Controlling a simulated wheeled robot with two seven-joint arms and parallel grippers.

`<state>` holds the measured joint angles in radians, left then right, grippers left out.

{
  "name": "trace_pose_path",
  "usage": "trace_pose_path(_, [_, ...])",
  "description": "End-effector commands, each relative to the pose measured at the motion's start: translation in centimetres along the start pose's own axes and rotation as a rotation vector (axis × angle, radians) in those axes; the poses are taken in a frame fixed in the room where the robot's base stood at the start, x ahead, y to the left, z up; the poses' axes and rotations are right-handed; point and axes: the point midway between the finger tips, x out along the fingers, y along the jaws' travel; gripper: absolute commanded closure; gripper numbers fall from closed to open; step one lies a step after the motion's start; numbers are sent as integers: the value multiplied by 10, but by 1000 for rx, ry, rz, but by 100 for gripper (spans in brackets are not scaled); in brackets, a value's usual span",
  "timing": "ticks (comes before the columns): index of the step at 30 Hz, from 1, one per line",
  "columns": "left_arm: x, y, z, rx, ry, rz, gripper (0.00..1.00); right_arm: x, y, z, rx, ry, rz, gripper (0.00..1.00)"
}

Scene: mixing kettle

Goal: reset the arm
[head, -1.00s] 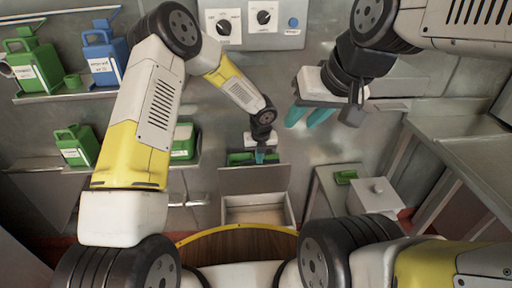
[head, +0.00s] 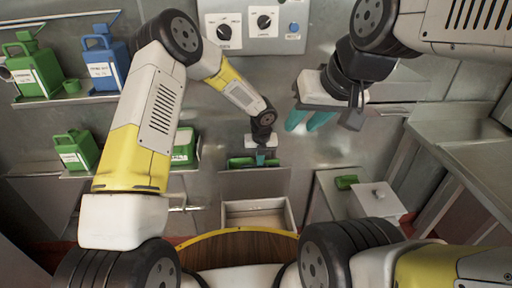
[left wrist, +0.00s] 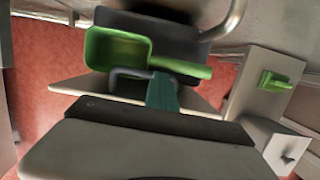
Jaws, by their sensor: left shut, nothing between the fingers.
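In the head view parts of the scoop (head: 240,162) show on both sides of the gripper. My right gripper (head: 308,121) hangs at upper right, its two teal fingers apart with nothing visible between them.
Green jugs (head: 75,150) and a blue jug (head: 103,58) stand on wall shelves at left. A control panel (head: 252,27) with knobs is at the top. A white lidded box (head: 376,199) and a small green scoop (head: 346,182) are at right. A wooden round rim (head: 236,245) is below.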

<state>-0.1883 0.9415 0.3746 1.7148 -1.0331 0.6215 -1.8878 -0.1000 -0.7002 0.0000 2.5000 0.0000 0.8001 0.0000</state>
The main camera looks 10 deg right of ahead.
Motion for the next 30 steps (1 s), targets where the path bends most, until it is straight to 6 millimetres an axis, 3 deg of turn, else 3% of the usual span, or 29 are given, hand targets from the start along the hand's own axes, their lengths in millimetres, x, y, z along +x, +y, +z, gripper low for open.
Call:
trace_pose_path(9, [-54,3,2,-2,-10,3,100,0,0,0,0,0,0,67])
trace_pose_path(17, [-87,6,1,-40,-13,7,100,0,0,0,0,0,0,67])
trace_pose_path(20, [-113,24,3,-171,-31,19,100,0,0,0,0,0,0,67])
trace_pose_path(24, [-171,68,1,-516,-73,33,100,0,0,0,0,0,0,67])
trace_pose_path(30, [-253,132,-26,-1108,-124,9,100,0,0,0,0,0,0,67])
